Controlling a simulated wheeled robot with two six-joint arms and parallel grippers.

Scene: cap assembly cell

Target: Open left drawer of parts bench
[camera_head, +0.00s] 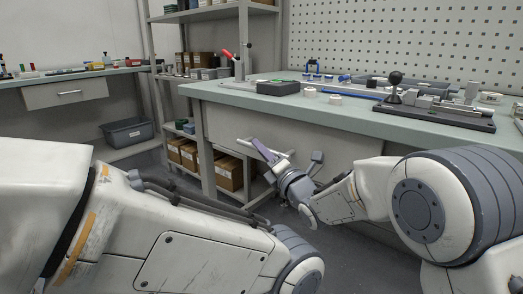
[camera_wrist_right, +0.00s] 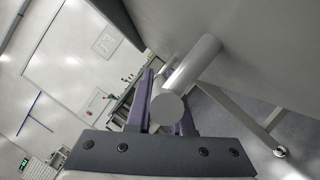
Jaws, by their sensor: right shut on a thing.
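The bench (camera_head: 250,100) with the green top has a pale grey drawer front (camera_head: 235,122) under its left part. A light bar handle (camera_head: 245,143) stands out from this front. My right gripper (camera_head: 268,153) is at the handle, with its purple fingers shut on it. In the right wrist view the round handle bar (camera_wrist_right: 190,70) lies between the two purple fingers of the right gripper (camera_wrist_right: 172,105), its flat end facing the camera. I cannot tell any gap between the drawer front and the bench. My left arm crosses the foreground; its gripper is out of view.
A black fixture (camera_head: 440,112), a black box (camera_head: 278,88) and small white parts stand on the bench top. A shelf rack (camera_head: 205,150) with cardboard boxes is behind the bench's left end. Another bench with a drawer (camera_head: 65,92) and a grey bin (camera_head: 128,132) are at the left.

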